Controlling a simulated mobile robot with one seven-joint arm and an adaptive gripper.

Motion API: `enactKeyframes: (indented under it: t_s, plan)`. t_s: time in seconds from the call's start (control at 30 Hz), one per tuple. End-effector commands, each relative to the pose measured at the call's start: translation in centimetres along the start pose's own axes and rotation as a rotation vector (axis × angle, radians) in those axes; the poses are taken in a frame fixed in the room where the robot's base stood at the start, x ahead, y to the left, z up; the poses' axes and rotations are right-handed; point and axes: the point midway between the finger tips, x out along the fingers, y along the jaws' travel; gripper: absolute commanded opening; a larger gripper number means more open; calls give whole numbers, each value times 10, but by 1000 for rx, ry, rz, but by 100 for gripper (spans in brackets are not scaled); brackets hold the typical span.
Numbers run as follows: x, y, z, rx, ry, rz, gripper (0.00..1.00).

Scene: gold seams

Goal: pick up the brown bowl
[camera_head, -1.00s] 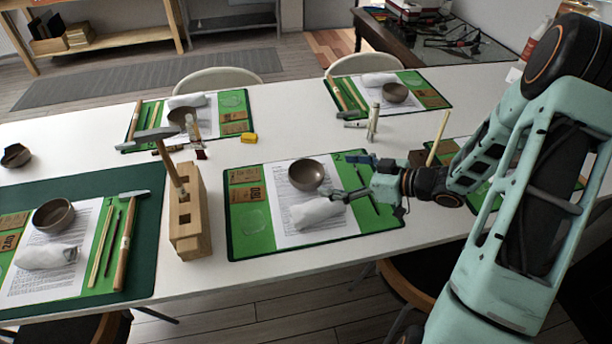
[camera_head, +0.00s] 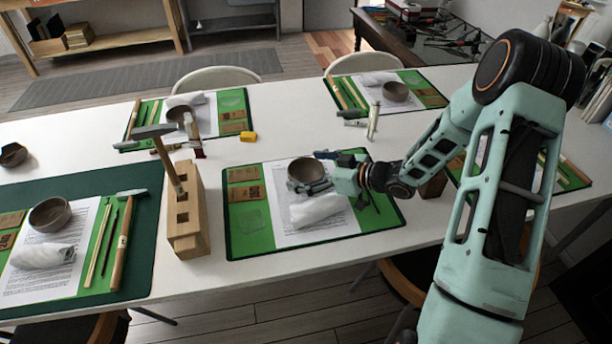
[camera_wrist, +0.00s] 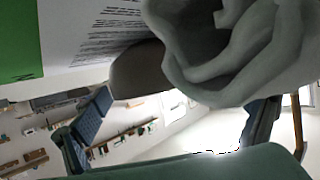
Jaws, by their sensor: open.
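A brown bowl (camera_head: 301,170) stands upright on the white sheet of the middle green mat (camera_head: 250,243). My gripper (camera_head: 322,172) is open at its right side, with one finger towards the far side and one towards the near side. I cannot tell whether a finger touches the bowl. A white rolled cloth (camera_head: 318,211) lies just in front of it. In the wrist view, the cloth (camera_wrist: 235,60) fills the upper right and hides part of the bowl (camera_wrist: 138,72). The open fingers of my gripper (camera_wrist: 180,112) show at left and right, with nothing held.
A wooden block (camera_head: 187,228) with a hammer in it stands left of the mat. Similar brown bowls stand on the left mat (camera_head: 50,214) and far mats (camera_head: 396,91). Bare white table lies in front.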

Motion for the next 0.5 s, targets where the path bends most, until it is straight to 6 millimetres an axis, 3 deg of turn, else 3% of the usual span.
enactKeyframes:
  t_s: [0.07, 0.5]
  plan:
    - [0, 0, 0, 0, 0, 0, 91]
    - [-1, 0, 0, 0, 0, 0, 42]
